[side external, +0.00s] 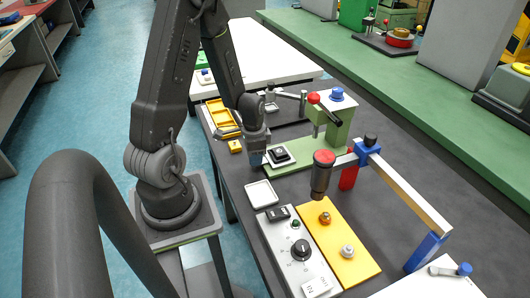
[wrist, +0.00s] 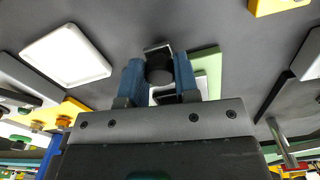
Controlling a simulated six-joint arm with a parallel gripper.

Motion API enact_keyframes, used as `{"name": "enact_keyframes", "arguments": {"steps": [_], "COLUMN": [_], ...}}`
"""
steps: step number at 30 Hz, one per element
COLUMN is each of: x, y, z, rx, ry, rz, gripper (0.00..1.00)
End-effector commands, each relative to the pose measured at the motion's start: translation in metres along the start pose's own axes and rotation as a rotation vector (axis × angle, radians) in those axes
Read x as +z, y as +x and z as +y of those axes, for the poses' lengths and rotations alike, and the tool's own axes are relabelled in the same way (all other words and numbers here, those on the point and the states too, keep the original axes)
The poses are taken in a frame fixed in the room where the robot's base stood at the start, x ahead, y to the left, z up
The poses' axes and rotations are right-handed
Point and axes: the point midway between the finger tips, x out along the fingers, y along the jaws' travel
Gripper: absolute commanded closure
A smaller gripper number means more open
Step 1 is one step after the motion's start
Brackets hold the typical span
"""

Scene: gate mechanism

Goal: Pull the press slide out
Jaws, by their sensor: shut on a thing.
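The press slide is a pale plate with a dark block on it (side external: 279,153), at the near left end of the green press base (side external: 308,148). In the wrist view its pale plate (wrist: 203,86) shows partly behind my fingers. My gripper (side external: 257,158) is low at the slide's left edge. In the wrist view my gripper (wrist: 158,66) has its two blue fingers on either side of a dark round handle (wrist: 160,70), shut on it. The handle's join to the slide is hidden.
The green press column (side external: 338,118) carries a red-knobbed lever (side external: 313,98). A white tray (side external: 261,193) lies in front of the slide. A yellow tray (side external: 220,115) is behind left. A control panel (side external: 298,252) and a yellow gate base (side external: 340,245) stand nearer.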

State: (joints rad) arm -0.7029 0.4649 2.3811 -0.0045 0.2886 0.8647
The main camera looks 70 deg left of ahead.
Motion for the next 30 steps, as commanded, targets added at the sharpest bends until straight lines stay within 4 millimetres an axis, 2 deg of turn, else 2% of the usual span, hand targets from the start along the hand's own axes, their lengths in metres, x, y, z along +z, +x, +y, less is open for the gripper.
{"name": "enact_keyframes", "arguments": {"steps": [7, 8, 15, 24, 30], "x": [0.005, 0.005, 0.004, 0.003, 0.002], "y": [0.0, 0.0, 0.0, -0.002, -0.022], "z": [0.001, 0.001, 0.001, 0.001, 0.0], "rx": [0.007, 0.007, 0.006, 0.004, 0.0], "ry": [0.0, 0.0, 0.0, 0.0, 0.0], "rz": [-0.009, -0.009, -0.007, -0.005, -0.002], "gripper": [1.0, 0.7, 0.47, 0.45, 0.45]}}
